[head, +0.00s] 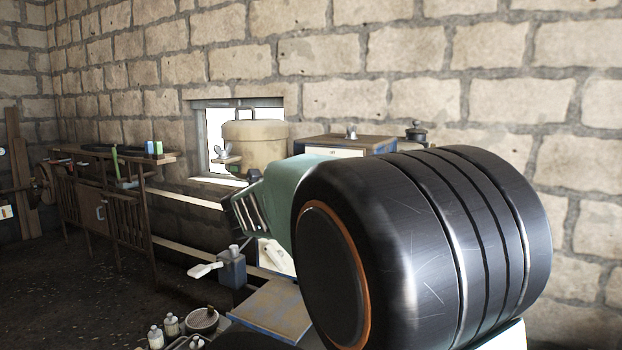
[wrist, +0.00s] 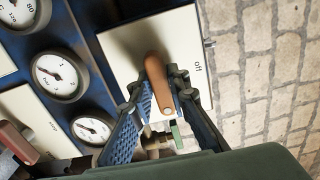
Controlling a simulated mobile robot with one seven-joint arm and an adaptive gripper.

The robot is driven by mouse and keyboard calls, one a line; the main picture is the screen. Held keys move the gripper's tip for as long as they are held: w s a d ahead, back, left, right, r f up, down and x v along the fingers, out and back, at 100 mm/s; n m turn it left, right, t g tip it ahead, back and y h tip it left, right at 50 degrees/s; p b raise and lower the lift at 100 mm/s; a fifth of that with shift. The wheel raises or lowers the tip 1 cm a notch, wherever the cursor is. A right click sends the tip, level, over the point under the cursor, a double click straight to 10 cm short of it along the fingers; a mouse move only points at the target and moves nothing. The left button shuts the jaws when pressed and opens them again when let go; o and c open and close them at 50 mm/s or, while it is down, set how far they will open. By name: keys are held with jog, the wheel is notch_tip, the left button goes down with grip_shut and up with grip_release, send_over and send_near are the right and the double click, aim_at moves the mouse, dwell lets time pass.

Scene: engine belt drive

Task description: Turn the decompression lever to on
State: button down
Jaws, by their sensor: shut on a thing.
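The decompression lever (wrist: 161,88) shows in the wrist view as a brown rounded handle on a pale plate (wrist: 125,50). The plate carries the word "off" along its right side. The handle lies between the two dark blue fingers of my gripper (wrist: 167,84), which are shut on it. The lever's pivot is hidden, and no "on" mark is visible. In the head view the lever cannot be made out; my large black arm joint fills the right side and covers much of the area.
In the wrist view, several round gauges (wrist: 60,74) sit left of the plate on a blue panel. A second reddish-brown handle (wrist: 17,141) is at lower left. A stone wall (wrist: 265,75) lies to the right. In the head view a beige tank (head: 255,145) stands by the window.

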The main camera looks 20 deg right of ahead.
jog(key=c, duration=1.9)
grip_release()
jog(key=v, duration=1.2)
